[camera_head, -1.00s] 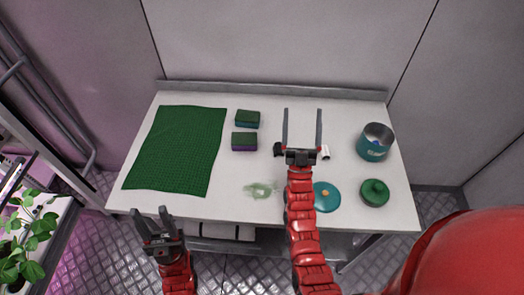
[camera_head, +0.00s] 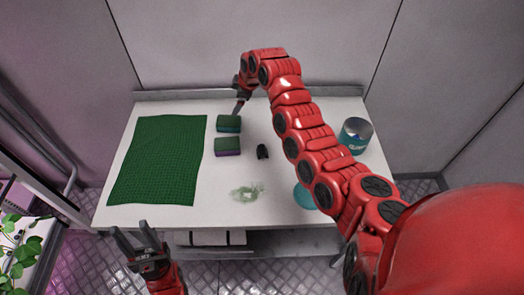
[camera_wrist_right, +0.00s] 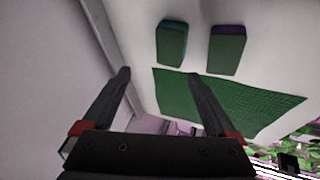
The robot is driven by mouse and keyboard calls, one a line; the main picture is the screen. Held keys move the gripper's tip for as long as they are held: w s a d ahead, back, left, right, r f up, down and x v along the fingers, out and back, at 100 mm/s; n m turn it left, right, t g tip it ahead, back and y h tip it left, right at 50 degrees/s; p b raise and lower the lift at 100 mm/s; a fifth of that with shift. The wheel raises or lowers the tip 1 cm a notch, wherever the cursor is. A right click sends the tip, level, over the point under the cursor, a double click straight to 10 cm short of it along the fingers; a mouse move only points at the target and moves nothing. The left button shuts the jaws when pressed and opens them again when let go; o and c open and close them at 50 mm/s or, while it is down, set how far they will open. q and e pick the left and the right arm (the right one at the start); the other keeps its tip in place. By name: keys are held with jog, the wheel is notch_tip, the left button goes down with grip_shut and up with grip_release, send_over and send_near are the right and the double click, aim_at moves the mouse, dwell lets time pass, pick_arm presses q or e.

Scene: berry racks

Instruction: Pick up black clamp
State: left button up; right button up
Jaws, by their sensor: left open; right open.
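A small black object, which looks like the black clamp (camera_head: 262,152), lies on the white table in the head view, right of the two sponges. My right gripper (camera_head: 238,108) is at the table's back, beyond the sponges, and the clamp is apart from it. In the right wrist view my right gripper (camera_wrist_right: 158,76) is open with nothing between its fingers, and no clamp shows there. My left gripper (camera_head: 131,229) is open and empty at the table's front left edge.
Two green-topped sponges (camera_head: 228,147) lie beside a green mat (camera_head: 158,160). A teal pot (camera_head: 355,135) stands at right; a teal disc (camera_head: 304,196) is partly behind my right arm. A greenish stain (camera_head: 247,192) marks the table (camera_head: 200,215). A wall closes the back.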

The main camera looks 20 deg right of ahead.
jog(key=s+d+r+n+g+h, duration=0.25)
jog(key=s+d+g, duration=0.2)
jog(key=s, duration=0.65)
jog(key=p, duration=0.4)
send_over(262, 148)
jog(key=shift+n+g, duration=0.25)
jog(key=shift+g, duration=0.1)
jog(key=f, duration=1)
jog(key=shift+a+f, duration=0.25)
jog(key=shift+f, duration=0.1)
jog(key=shift+w+f, duration=0.1)
jog(key=shift+f, duration=0.45)
jog(key=shift+s+d+f+p, duration=0.1)
jog(key=shift+f+p, duration=0.4)
jog(key=shift+f, duration=0.05)
jog(key=shift+s+d+f+p, duration=0.1)
jog(key=shift+f+p, duration=0.35)
jog(key=shift+f, duration=0.05)
notch_tip(262, 148, down, 2)
jog(key=shift+d+f, duration=0.1)
jog(key=shift+f, duration=0.4)
